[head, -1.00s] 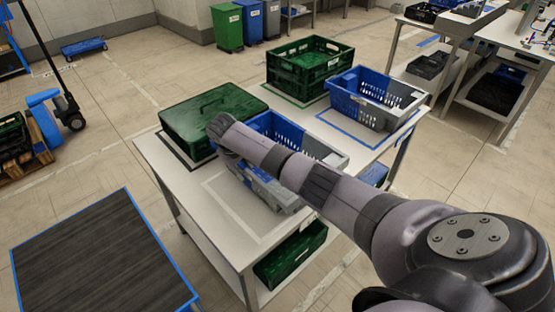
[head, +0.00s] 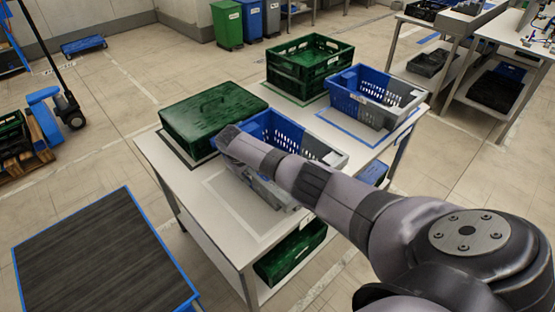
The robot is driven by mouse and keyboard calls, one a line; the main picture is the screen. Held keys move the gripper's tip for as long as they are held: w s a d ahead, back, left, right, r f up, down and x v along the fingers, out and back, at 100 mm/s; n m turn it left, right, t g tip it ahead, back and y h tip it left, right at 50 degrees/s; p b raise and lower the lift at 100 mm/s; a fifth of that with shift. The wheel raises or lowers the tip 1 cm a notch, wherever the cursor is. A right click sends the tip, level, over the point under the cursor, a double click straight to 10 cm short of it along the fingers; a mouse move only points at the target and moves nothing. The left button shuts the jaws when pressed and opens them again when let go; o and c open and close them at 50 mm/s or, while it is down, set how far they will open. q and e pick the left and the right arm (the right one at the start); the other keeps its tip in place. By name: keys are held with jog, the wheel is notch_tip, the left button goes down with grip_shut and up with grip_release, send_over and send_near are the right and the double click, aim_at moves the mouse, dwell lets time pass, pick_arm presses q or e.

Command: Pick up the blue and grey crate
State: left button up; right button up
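A blue and grey crate (head: 284,128) stands on the near part of the white table in the head view, blue at the left and grey at the right. My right arm crosses in front of it and hides much of its near side. The end of that arm, with my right gripper (head: 232,146), is over the crate's left end. The fingers cannot be made out, nor whether they touch the crate. A second blue and grey crate (head: 366,88) stands farther right on the same table, inside a blue outline. My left gripper is not in view.
A closed green crate (head: 212,112) stands close at the left of the nearer crate. An open green crate (head: 312,70) is behind. Another green crate (head: 290,252) lies on the lower shelf. A dark, blue-edged surface (head: 100,260) is at lower left.

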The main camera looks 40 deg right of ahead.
grip_shut()
jog(key=shift+w+r, duration=0.1)
jog(key=shift+w, duration=0.05)
dwell(0.6)
